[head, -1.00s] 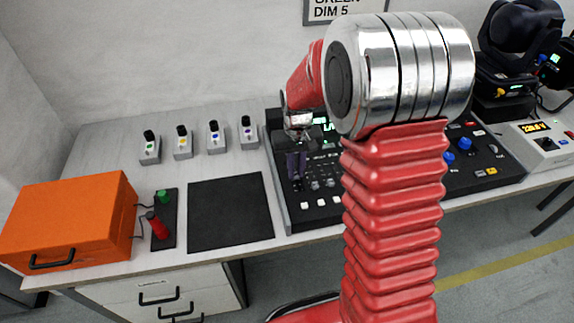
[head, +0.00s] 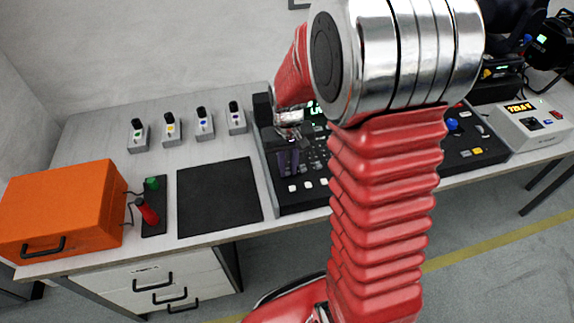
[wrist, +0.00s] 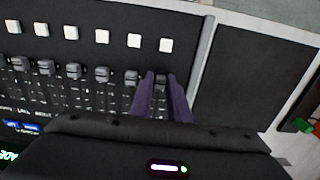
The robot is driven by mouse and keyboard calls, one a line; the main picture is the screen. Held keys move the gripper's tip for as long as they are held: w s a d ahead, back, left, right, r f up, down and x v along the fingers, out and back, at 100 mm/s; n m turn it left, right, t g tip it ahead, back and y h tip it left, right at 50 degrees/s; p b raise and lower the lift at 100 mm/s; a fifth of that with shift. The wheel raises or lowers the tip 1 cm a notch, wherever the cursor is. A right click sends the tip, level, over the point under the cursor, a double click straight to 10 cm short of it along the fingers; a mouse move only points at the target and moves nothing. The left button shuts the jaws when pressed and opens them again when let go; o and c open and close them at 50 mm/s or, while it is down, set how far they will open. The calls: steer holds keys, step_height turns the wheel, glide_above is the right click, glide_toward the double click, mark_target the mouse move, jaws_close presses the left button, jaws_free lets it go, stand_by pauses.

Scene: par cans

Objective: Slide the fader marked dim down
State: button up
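The lighting console (head: 300,208) stands on the bench and shows partly behind my arm. My gripper (head: 289,172) points down over its lower left part. In the wrist view, a row of grey fader caps (wrist: 102,74) sits in dark slots. The two purple fingers of my gripper (wrist: 161,88) straddle the cap at the right end of the row. That cap (wrist: 160,79) shows only partly between them. The gap is about as wide as the cap, so I cannot tell whether the fingers press on it. No fader label reads clearly as dim.
White square buttons (wrist: 102,37) line the console near the faders. A black mat (head: 220,198) lies left of the console. Further left are a red handle (head: 147,211), a green knob (head: 152,184) and an orange case (head: 60,207). Several small switch boxes (head: 204,127) stand behind the mat.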

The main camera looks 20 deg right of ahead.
mark_target(287, 170)
steer(key=o, duration=0.4)
step_height(287, 170, up, 14)
steer(key=shift+f, duration=0.15)
stand_by(0.6)
steer(key=shift+w, duration=0.2)
steer(key=s+a+r+n+t, duration=0.1)
steer(key=s+a+r+t, duration=0.1)
steer(key=s, duration=0.6)
steer(key=s+a+r+t, duration=0.3)
steer(key=s+a+r, duration=0.2)
steer(key=s, duration=0.4)
steer(key=shift+s+a+n+t, duration=0.25)
steer(key=shift+n+t, duration=0.05)
steer(key=shift+n, duration=0.1)
